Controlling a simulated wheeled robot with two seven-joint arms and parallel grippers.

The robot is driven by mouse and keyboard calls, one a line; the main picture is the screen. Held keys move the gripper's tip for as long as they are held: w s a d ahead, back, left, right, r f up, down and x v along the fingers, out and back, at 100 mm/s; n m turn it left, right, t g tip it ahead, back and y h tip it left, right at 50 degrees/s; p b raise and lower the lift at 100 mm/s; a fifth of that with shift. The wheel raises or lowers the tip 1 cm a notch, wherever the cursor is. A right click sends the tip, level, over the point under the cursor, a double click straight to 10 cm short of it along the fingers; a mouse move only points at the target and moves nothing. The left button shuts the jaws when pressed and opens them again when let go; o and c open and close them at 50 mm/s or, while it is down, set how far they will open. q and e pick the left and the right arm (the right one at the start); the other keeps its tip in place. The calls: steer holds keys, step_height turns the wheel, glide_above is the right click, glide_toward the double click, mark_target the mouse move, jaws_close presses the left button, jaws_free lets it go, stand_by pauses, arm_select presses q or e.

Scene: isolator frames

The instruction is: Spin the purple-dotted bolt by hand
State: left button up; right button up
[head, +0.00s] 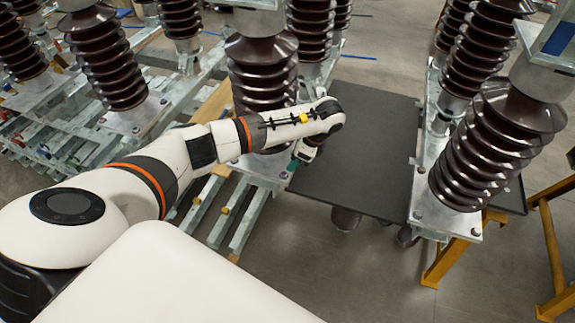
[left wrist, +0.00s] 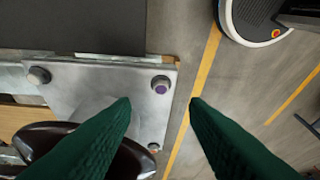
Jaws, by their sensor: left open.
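The purple-dotted bolt (left wrist: 160,86) is a grey bolt head with a purple dot, near a corner of a metal base plate (left wrist: 95,95) in the left wrist view. My left gripper (left wrist: 160,102) has green fingers spread wide, with nothing between them. In that view the bolt appears in the gap, just above the fingertip line; I cannot tell the distance. In the head view the left gripper (head: 293,166) points down beside the foot of a brown ribbed insulator (head: 262,75). The purple dot cannot be made out there. My right gripper is not in view.
Another bolt (left wrist: 38,76) sits on the plate's left side, and one with a reddish mark (left wrist: 154,147) sits lower down. The brown insulator (left wrist: 75,150) rises close to the left finger. A dark flat panel (head: 360,150) lies right of my gripper in the head view.

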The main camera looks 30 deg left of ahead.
mark_target(284, 173)
arm_select(q)
steer(key=p+x, duration=0.1)
steer(key=x, duration=0.5)
steer(key=shift+f, duration=0.2)
steer(key=shift+c, duration=0.2)
jaws_close()
